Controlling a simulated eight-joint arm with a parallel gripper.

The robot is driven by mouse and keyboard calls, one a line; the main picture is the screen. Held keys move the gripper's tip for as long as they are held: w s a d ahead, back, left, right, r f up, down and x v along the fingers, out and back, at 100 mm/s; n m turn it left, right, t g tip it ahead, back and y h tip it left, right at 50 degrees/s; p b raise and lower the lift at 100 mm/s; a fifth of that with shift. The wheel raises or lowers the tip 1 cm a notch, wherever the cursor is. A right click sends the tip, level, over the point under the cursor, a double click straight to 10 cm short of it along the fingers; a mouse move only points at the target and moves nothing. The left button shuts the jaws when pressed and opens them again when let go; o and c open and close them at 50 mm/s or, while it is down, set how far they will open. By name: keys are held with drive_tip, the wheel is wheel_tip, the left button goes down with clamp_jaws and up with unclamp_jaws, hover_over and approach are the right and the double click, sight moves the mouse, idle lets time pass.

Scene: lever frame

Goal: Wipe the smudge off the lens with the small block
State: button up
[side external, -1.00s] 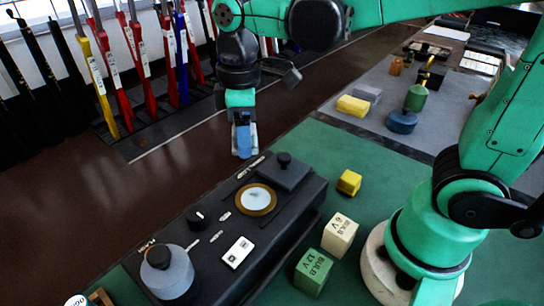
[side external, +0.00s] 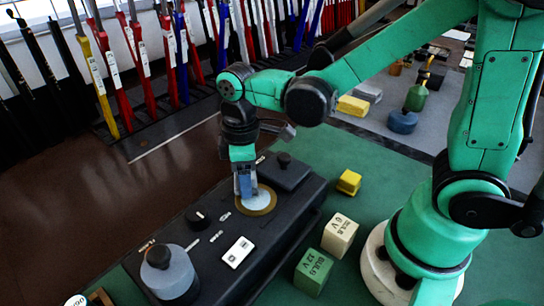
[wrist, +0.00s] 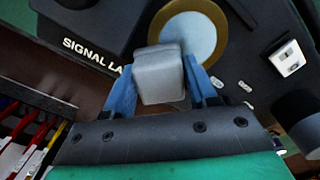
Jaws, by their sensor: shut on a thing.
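The lens (side external: 262,203) is a pale disc in a gold ring on top of the black panel box. It also shows in the wrist view (wrist: 193,38), partly hidden behind the block. My gripper (side external: 245,188) points down at the left edge of the lens. Its blue fingers are shut on a small pale grey block (wrist: 160,75). In the wrist view the block overlaps the near edge of the ring. I cannot tell whether the block touches the lens. No distinct smudge can be made out on the pale disc.
The black panel box (side external: 215,262) carries a black-knobbed block (side external: 287,172), a dial (side external: 200,216), a white switch plate (side external: 238,252) and a grey jar-like part (side external: 168,275).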

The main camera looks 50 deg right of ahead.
sight(263, 198)
drive_tip(key=shift+s, duration=0.5)
drive_tip(key=shift+c, duration=0.5)
drive_tip(key=shift+s+f, duration=0.1)
drive_tip(key=shift+s, duration=1.35)
drive_tip(key=shift+w, duration=1.8)
drive_tip(key=shift+w+r, duration=0.2)
drive_tip(key=shift+s+r, duration=0.1)
drive_tip(key=shift+r, duration=3.85)
